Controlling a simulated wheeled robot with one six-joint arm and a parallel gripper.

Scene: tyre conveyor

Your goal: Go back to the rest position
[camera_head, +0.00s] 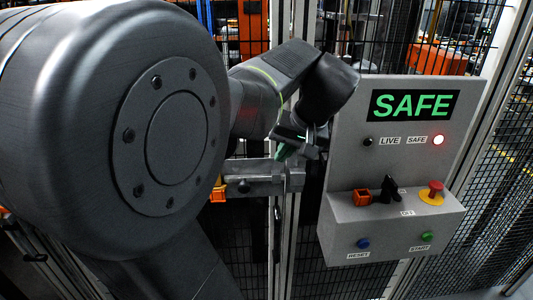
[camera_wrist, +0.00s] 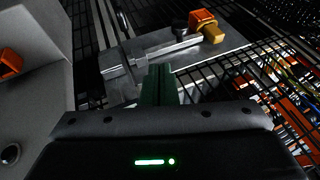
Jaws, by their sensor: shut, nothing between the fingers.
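My gripper (camera_head: 287,151) is in front of the fence, just left of the control panel (camera_head: 345,145) and above a grey metal latch bracket (camera_head: 255,184). In the wrist view my gripper (camera_wrist: 160,72) shows as dark green fingers close together, with nothing between them. The latch, with a metal bar (camera_wrist: 165,50) and an orange block (camera_wrist: 203,19), lies beyond the fingertips in that view. I cannot tell from the picture whether the fingers touch it. My arm fills much of the left of the head view.
The panel shows a green SAFE sign (camera_head: 414,106) and a lit red-white lamp (camera_head: 438,140). Its lower box carries an orange padlock-like block (camera_head: 362,197), a black switch (camera_head: 389,189), a red emergency button (camera_head: 435,188), a blue button (camera_head: 363,243) and a green button (camera_head: 426,237). Black mesh fencing stands behind.

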